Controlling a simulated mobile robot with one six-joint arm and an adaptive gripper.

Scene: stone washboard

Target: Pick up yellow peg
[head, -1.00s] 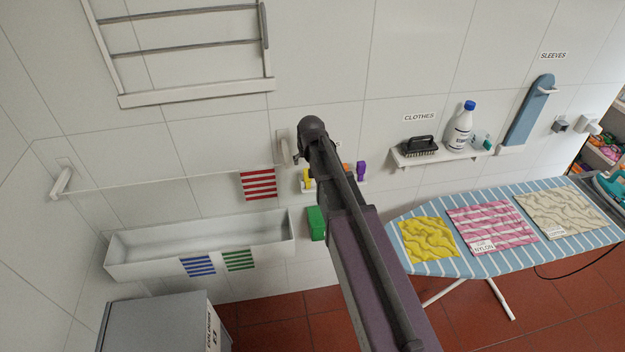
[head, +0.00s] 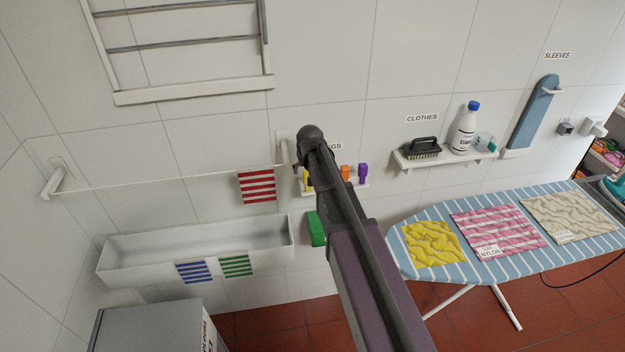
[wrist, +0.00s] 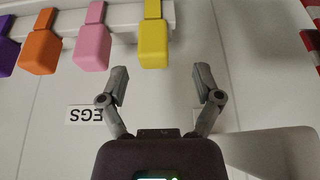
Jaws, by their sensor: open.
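The yellow peg (wrist: 153,40) hangs on the white peg rack at the upper middle of the wrist view. In the head view a small part of the yellow peg (head: 308,181) shows just left of my arm. My gripper (wrist: 160,72) is open, its two fingers apart and nothing between them. The yellow peg lies just beyond the fingertips, in line with the left part of the gap. In the head view my arm hides the fingers.
A pink peg (wrist: 92,46), an orange peg (wrist: 40,50) and a purple peg (wrist: 6,52) hang beside the yellow one. A red striped cloth (head: 257,186) hangs on the line to the left. A green block (head: 316,229) is below the rack.

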